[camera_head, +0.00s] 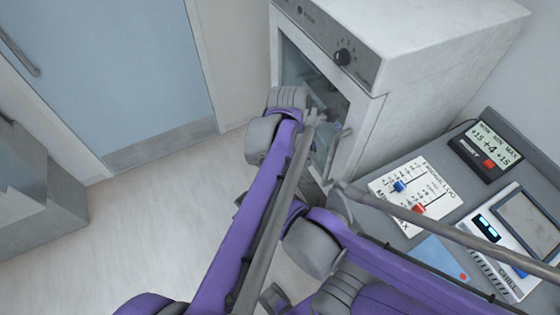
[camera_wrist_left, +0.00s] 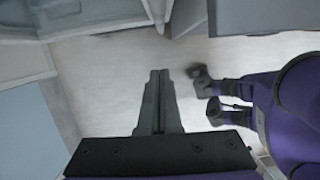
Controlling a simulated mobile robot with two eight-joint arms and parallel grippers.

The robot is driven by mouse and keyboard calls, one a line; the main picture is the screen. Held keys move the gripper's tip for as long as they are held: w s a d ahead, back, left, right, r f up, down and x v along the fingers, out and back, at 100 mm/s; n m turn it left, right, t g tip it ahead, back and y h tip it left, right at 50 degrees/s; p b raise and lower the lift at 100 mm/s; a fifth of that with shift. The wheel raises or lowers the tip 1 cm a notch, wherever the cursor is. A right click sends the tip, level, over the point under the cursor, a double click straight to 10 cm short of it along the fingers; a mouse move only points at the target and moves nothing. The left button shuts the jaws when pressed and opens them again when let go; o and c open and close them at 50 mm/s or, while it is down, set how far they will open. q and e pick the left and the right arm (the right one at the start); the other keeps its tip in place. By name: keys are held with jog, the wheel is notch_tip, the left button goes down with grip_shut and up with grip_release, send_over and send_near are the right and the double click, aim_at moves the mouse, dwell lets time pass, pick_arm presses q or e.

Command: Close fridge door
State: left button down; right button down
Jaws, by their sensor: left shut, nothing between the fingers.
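The fridge (camera_head: 410,80) is a white cabinet at the upper right of the head view, with a dial on its top panel. Its glass-paned door (camera_head: 300,52) has a pale frame and an upright bar handle (camera_head: 337,152). I cannot tell whether the door is fully closed or slightly ajar. My left gripper (camera_head: 326,117) is in front of the glass, beside the handle; contact with the door is unclear. In the left wrist view the left gripper (camera_wrist_left: 159,78) is shut and empty, with its fingers together above the floor. My right arm crosses the lower right, and I cannot make out its gripper.
A grey counter (camera_head: 435,152) right of the fridge carries a slider panel (camera_head: 415,192), a small display (camera_head: 487,150) and a console (camera_head: 510,235). A blue door (camera_head: 110,70) is at the upper left, with a grey unit (camera_head: 35,195) below. The floor (camera_head: 150,210) between is clear.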

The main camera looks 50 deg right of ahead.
pick_arm(q)
send_over(331, 163)
jog(key=w+a, duration=0.1)
jog(key=a, duration=0.1)
jog(key=shift+s+d, duration=0.2)
jog(key=shift+d, duration=0.1)
